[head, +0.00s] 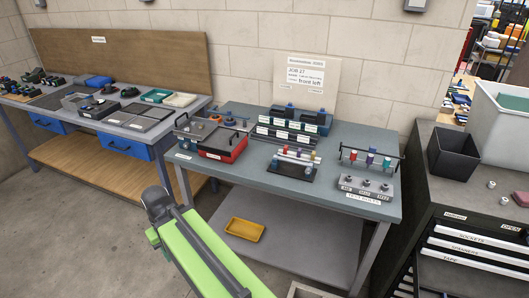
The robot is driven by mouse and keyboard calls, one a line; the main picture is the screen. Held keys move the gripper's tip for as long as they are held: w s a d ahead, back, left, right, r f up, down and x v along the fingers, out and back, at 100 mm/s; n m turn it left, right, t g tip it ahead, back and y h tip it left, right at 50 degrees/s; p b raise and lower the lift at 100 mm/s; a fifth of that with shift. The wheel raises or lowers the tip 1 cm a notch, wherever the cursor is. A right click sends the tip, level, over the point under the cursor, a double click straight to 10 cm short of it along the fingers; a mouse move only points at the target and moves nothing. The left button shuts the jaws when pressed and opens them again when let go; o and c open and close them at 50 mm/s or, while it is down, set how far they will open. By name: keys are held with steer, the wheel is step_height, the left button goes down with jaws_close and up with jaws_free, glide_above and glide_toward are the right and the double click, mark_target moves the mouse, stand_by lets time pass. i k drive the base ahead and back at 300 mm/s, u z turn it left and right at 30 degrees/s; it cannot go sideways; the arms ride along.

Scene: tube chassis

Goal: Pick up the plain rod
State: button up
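I cannot single out a plain rod with certainty at this size. A pale rod-like bar (299,156) lies across a dark stand (291,172) at the middle of the grey bench, with small coloured pieces on or beside it. A dark bar runs across a rack (367,188) at the bench's right end, with red, purple and teal pieces hanging under it. My green and dark grey arm rises from the bottom edge in front of the bench. My gripper does not show.
The grey bench (235,172) also bears a red and black toolbox (221,146) and labelled bins (286,133). A yellow tray (244,230) lies on its lower shelf. A second bench stands left, a drawer cabinet (470,215) right. Bare floor shows at lower left.

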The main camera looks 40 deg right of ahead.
mark_target(302, 163)
steer(key=i, duration=1.05)
steer(key=z, duration=0.35)
